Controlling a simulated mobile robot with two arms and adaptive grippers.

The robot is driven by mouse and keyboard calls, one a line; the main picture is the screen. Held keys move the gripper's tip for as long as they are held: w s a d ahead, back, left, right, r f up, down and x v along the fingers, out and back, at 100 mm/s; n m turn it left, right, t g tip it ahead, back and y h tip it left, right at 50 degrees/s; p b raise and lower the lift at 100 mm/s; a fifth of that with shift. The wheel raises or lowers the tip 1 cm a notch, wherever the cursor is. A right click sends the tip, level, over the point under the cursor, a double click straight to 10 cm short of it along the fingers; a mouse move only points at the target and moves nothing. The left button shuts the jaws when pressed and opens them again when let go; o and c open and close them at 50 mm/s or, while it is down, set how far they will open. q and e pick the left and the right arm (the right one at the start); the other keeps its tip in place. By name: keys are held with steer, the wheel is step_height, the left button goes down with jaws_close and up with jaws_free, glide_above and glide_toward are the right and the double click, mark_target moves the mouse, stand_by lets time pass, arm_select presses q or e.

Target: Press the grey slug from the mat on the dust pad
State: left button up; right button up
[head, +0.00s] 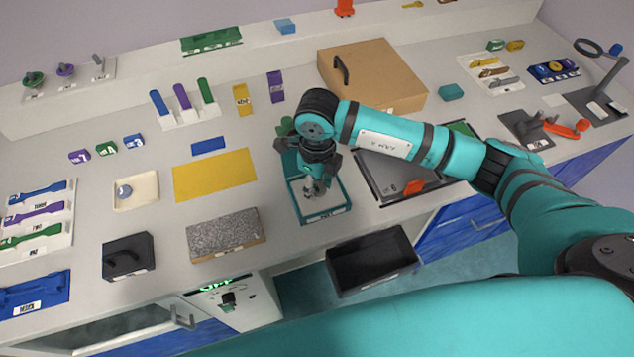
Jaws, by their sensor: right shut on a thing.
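My right gripper (316,190) points down over a teal-rimmed box with a pale pad inside, which looks like the dust pad (336,208). It is shut on a small grey thing at its fingertips, likely the grey slug; the fingers hide most of it. I cannot tell whether it touches the pad. The box's raised green lid (287,128) stands behind, partly hidden by the gripper. A flat yellow mat (215,175), likely the task's mat, lies bare to the left. My left gripper is not in view.
A speckled grey block (227,236) and a black handled box (128,256) stand front left. A dark tray (390,185) lies under my right arm.

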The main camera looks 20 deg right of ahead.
steer(key=shift+r+p, duration=1.95)
steer(key=shift+r, duration=1.55)
